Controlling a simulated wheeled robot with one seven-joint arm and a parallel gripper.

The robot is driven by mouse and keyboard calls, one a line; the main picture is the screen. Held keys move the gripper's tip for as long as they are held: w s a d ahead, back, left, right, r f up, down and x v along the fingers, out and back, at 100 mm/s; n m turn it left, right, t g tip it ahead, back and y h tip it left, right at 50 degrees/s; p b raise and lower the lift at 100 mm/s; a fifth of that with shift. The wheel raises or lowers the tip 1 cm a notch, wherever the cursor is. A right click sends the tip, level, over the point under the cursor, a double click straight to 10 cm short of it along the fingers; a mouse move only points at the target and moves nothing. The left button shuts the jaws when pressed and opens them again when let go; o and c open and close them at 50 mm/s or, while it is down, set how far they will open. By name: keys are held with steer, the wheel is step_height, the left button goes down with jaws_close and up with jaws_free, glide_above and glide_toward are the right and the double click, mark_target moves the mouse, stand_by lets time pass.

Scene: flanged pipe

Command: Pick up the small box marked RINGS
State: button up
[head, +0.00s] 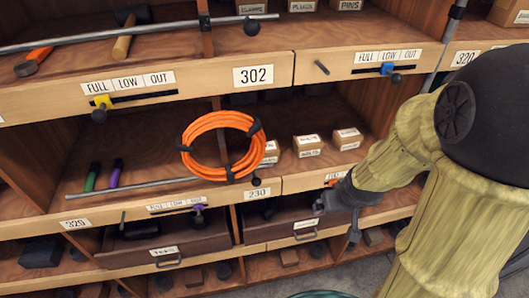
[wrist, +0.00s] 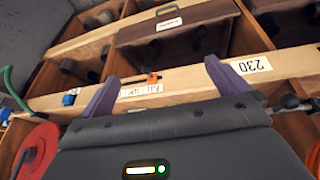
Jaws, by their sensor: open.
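Three small cardboard boxes stand on the middle shelf in the head view: a left one (head: 270,153) partly behind the orange hose coil, a middle one (head: 308,146) and a right one (head: 347,139). Their white labels are too small to read, so I cannot tell which is marked RINGS. My gripper (head: 325,203) is in front of the shelf's front edge, below and in front of the right box. In the wrist view my gripper (wrist: 163,85) has its two purple-grey fingers spread apart with nothing between them. No small box is recognisable in the wrist view.
The orange hose coil (head: 222,146) and a long grey bar (head: 150,188) lie left of the boxes. Labelled dark drawers (head: 165,244) sit below. A slider rail (head: 388,70) with knobs runs along the upper shelf edge. More boxes (head: 300,6) stand on the top shelf.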

steer(key=w+a+f+n+t+y, duration=0.3)
steer(key=w+a+n+t+y, duration=0.2)
steer(key=y, duration=0.6)
steer(key=w+a+t, duration=0.2)
steer(key=a+t, duration=0.1)
steer(key=t, duration=0.1)
steer(key=shift+w+a+f, duration=0.25)
steer(key=shift+w, duration=0.05)
steer(key=shift+w+n, duration=0.1)
steer(key=shift+n, duration=0.2)
steer(key=p, duration=0.6)
glide_toward(270, 156)
steer(key=x, duration=0.5)
steer(key=shift+a+r, duration=0.1)
steer(key=shift+a, duration=0.05)
steer(key=shift+w+a+b, duration=0.15)
steer(key=shift+w+b, duration=0.1)
steer(key=shift+b, duration=0.05)
